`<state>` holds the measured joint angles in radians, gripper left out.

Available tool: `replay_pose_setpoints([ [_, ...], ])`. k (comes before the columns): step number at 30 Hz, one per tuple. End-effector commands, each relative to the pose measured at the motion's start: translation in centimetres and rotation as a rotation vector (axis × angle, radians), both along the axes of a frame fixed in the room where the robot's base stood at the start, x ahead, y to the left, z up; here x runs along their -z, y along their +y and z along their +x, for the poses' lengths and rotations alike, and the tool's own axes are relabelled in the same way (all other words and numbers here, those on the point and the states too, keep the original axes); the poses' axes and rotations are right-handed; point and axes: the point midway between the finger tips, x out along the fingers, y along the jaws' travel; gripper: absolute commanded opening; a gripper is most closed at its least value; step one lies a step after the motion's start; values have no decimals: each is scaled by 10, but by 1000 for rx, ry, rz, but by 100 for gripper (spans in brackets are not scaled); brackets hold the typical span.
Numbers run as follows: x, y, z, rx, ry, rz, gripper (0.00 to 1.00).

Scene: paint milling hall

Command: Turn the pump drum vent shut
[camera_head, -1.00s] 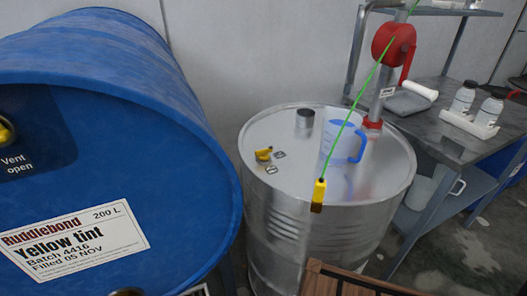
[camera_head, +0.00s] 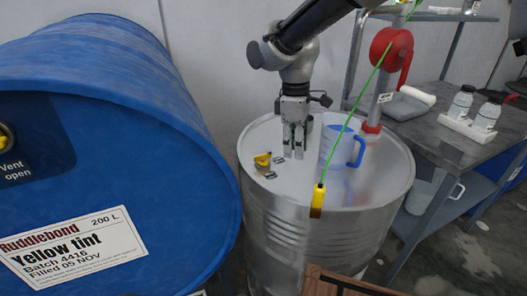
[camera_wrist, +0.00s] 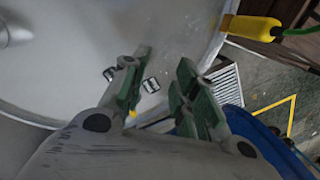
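The steel pump drum (camera_head: 335,235) stands upright in the middle. Its yellow vent (camera_head: 262,160) sits on the lid at the left, with two small label plates beside it. My gripper (camera_head: 293,154) points down over the lid, just right of the vent and apart from it. In the wrist view the two fingers (camera_wrist: 165,78) are spread with nothing between their tips. A speck of yellow (camera_wrist: 132,114), probably the vent, shows behind the left finger there; most of it is hidden. The label plates (camera_wrist: 150,85) lie beyond the fingers.
A blue jug (camera_head: 340,148) stands on the lid right of my gripper, near the red pump (camera_head: 391,50). A yellow clamp (camera_head: 318,200) on a green cable hangs at the drum's front. A blue drum (camera_head: 120,130) with its own vent fills the left.

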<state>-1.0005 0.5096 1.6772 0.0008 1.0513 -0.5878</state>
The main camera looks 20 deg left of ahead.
Motion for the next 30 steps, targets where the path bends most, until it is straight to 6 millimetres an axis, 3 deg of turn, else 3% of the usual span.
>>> replay_pose_setpoints([
  [1,12,28,-2,-96,6,3,29],
  [3,20,62,3,-249,6,22,29],
  [5,14,81,14,-364,-3,49,29],
  [8,-10,100,27,-528,-32,95,29],
  [12,-15,101,27,-693,-24,97,29],
  [17,-9,100,27,-770,-18,96,29],
  [30,55,99,27,-769,-18,96,29],
])
